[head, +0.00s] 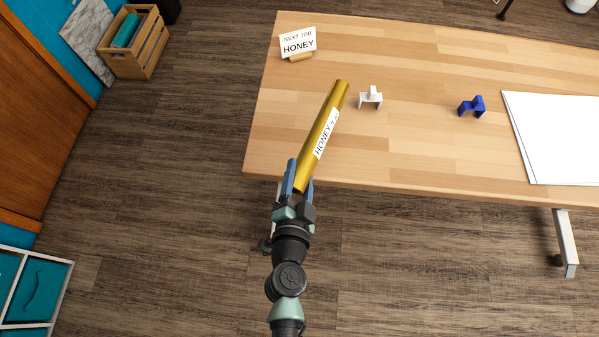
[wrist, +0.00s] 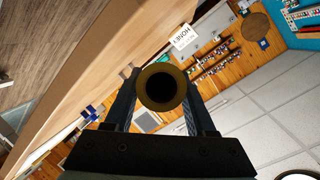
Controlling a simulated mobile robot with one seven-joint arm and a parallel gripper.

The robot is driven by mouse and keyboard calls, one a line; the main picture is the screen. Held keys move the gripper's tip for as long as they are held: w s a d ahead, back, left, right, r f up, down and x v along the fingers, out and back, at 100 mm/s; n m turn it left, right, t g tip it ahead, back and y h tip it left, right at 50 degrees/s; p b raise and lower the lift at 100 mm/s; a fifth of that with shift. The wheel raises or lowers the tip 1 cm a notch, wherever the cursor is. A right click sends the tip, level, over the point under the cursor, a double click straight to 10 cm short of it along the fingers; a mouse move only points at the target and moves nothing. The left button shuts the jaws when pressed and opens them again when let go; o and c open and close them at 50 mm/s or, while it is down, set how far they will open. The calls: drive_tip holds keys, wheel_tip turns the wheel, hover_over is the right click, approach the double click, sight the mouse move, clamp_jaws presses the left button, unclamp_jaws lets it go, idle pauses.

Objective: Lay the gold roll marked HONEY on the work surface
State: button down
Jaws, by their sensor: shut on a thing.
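The gold roll (head: 328,118) carries a white label reading HONEY. My gripper (head: 299,179) is shut on its near end, at the table's front edge. The roll points away from me over the left part of the wooden work surface (head: 420,150). I cannot tell from the head view whether its far end touches the wood. In the wrist view the roll (wrist: 163,70) shows end-on as a gold ring with a dark hollow, between the two fingers of my gripper (wrist: 160,105). The work surface (wrist: 95,75) is tilted at the left of that view.
A sign reading NEXT JOB HONEY (head: 298,43) stands at the table's back left. A white holder (head: 370,98) is close right of the roll, and a blue holder (head: 471,106) is further right. White sheets (head: 560,140) lie at the right. Wood between these is bare.

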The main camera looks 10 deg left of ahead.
drive_tip(key=shift+f+b, duration=2.05)
drive_tip(key=shift+f, duration=0.9)
drive_tip(key=shift+c, duration=0.7)
unclamp_jaws()
drive_tip(key=b+v, duration=0.2)
drive_tip(key=v, duration=1)
drive_tip(key=w+a+r+n+t+y, duration=0.1)
drive_tip(key=w+r+n+t+y, duration=0.3)
drive_tip(key=r, duration=0.7)
drive_tip(key=w+a+r+n+t, duration=0.1)
drive_tip(key=w+a+r+n, duration=0.1)
drive_tip(key=w+r, duration=0.65)
drive_tip(key=w+a+r+n+t+y, duration=0.1)
drive_tip(key=w+r+n+t+y, duration=0.15)
drive_tip(key=r, duration=1.15)
drive_tip(key=s+d+r+t+h, duration=0.1)
drive_tip(key=s+d+r+h, duration=0.1)
drive_tip(key=r, duration=0.7)
drive_tip(key=s+d+r+t+h, duration=0.2)
drive_tip(key=d+r, duration=0.1)
drive_tip(key=r, duration=0.7)
drive_tip(key=s+d+r+t+h, duration=0.2)
drive_tip(key=s+r, duration=0.1)
drive_tip(key=r, duration=0.6)
drive_tip(key=shift+d+r+n, duration=0.15)
drive_tip(key=shift+r+n, duration=0.25)
drive_tip(key=shift+n, duration=0.05)
